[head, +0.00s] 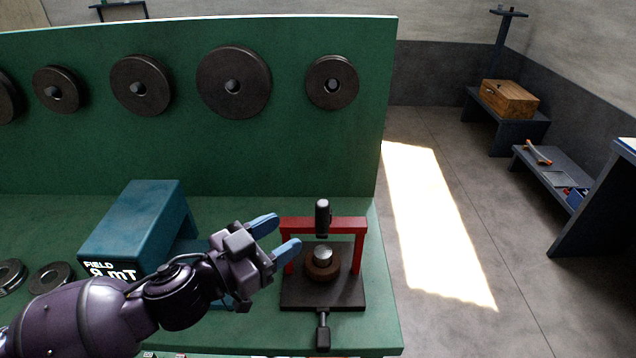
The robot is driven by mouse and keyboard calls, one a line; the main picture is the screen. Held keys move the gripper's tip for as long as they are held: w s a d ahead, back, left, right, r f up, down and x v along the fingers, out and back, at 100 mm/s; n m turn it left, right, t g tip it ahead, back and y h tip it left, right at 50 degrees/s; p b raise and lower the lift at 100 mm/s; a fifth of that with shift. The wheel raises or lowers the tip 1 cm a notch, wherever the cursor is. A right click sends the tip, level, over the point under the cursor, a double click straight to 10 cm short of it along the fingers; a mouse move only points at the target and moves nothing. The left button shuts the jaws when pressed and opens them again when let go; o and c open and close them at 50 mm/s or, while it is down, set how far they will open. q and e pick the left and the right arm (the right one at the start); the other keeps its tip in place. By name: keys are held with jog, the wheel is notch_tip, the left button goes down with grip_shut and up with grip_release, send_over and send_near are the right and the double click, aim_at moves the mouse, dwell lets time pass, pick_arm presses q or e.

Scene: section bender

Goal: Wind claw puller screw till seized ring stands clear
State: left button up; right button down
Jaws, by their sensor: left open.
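A red puller frame (345,224) stands over a dark base plate (335,298) at the right end of the green bench. A dark screw with a grip (322,214) sits upright at the middle of its crossbar. Below it a rusty brown ring (322,268) sits around a short silver shaft (323,253). A second dark handle (323,335) sticks out at the front of the base. My left gripper (277,238) is open and empty, its blue fingertips just left of the red frame. One fingertip overlaps the frame's left leg in the picture; contact cannot be told. My right gripper is not in view.
A blue box (135,222) marked FIELD stands left, behind my left arm. Loose dark rings (50,278) lie at the far left. A green upright panel (290,130) with several dark discs closes off the back. Open floor (440,220) lies right of the bench.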

aim_at(317, 217)
pick_arm(q)
jog(key=shift+n, duration=0.8)
jog(key=x, duration=0.3)
jog(key=p+x, duration=0.1)
jog(key=x, duration=0.5)
jog(key=shift+s+d+r+p, duration=0.3)
jog(key=shift+s+p, duration=0.05)
jog(key=shift+s, duration=0.05)
jog(key=shift+w+d, duration=0.5)
jog(key=shift+d, duration=0.05)
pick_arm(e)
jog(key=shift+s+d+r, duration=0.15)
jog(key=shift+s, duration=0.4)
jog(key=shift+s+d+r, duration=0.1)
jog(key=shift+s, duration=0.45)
pick_arm(q)
jog(key=c, duration=0.9)
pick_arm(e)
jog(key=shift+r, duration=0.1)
